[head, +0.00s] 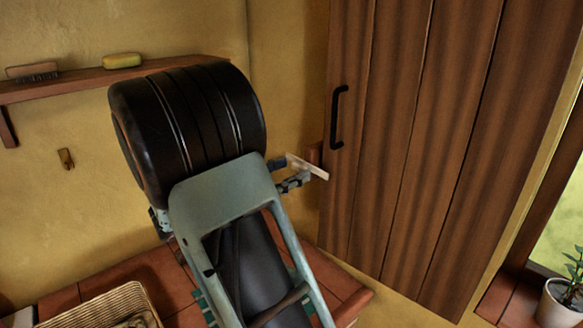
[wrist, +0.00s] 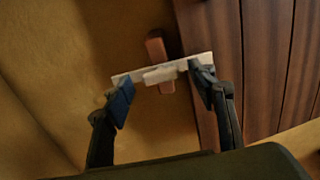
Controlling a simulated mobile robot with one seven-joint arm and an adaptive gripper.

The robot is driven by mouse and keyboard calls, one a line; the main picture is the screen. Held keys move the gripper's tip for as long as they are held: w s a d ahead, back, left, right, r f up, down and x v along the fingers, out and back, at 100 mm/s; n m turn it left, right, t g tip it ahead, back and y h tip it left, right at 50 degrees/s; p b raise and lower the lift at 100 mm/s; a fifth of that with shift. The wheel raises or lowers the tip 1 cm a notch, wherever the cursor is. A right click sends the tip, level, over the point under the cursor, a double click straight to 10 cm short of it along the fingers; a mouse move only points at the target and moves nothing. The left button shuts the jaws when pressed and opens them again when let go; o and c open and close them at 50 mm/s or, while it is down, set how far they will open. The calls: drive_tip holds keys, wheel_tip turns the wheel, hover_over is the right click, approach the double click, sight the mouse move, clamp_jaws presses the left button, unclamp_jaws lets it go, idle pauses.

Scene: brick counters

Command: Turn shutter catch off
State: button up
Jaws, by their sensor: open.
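The wooden shutter (head: 415,130) lies against the wall at the right, with a black handle (head: 337,118). At its left edge is a small reddish-brown block (head: 315,155), which also shows upright in the wrist view (wrist: 156,46). A pale flat bar (head: 311,169) crosses in front of the block; it also shows in the wrist view (wrist: 160,74). Which of the two is the catch's turning part is unclear. My gripper (head: 287,173) is open, with its fingers near the two ends of the bar in the wrist view (wrist: 162,91). Whether they touch it is unclear.
A wall shelf (head: 60,91) holds a brush (head: 32,72) and a yellow block (head: 122,61). A wicker basket (head: 105,303) stands on the tiled counter (head: 63,300) at lower left. A potted plant (head: 556,308) is at lower right.

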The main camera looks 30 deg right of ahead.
drive_tip(key=shift+w+d, duration=0.1)
drive_tip(key=shift+d, duration=0.5)
clamp_jaws()
